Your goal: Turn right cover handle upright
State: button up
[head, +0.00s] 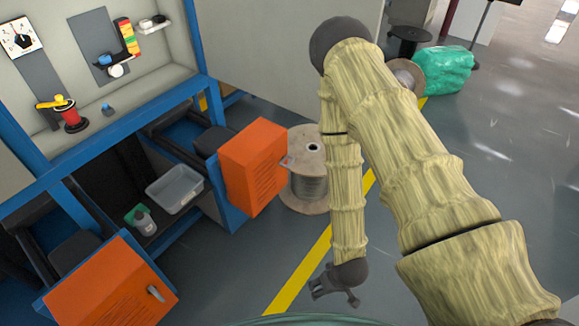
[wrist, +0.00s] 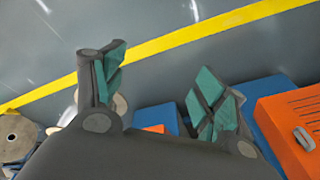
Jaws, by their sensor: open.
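The right cover (head: 250,170) is an orange box on the blue machine frame, near the middle of the head view. Its small grey handle (head: 284,161) sticks out from the right side and is seen nearly edge-on, so its exact angle is unclear. My gripper (head: 336,294) is open and empty, low over the floor, apart from the cover and in front of it to the right. In the wrist view the open fingers (wrist: 160,78) frame floor; a small orange piece (wrist: 154,128) behind the gripper body is probably the right cover, mostly hidden.
The left orange cover (head: 105,285) has a grey tilted handle (head: 156,293). A wooden cable spool (head: 307,185) stands right behind the right cover. A grey bin (head: 175,189) and a bottle (head: 142,219) sit between the covers. Floor around the yellow line (head: 300,270) is clear.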

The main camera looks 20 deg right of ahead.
jog(key=w+d+f+t+y+b, duration=0.15)
jog(key=w+f+t+b, duration=0.4)
jog(key=w, duration=0.85)
jog(key=n+t+y+b, duration=0.7)
jog(key=n+y+b, duration=0.15)
jog(key=b, duration=2.15)
send_near(291, 161)
jog(key=shift+m+g, duration=0.25)
jog(key=shift+m, duration=0.2)
jog(key=shift+b+x, duration=2.2)
jog(key=shift+x, duration=2.75)
jog(key=shift+f, duration=0.2)
jog(key=shift+d+r, duration=0.1)
jog(key=c, duration=0.8)
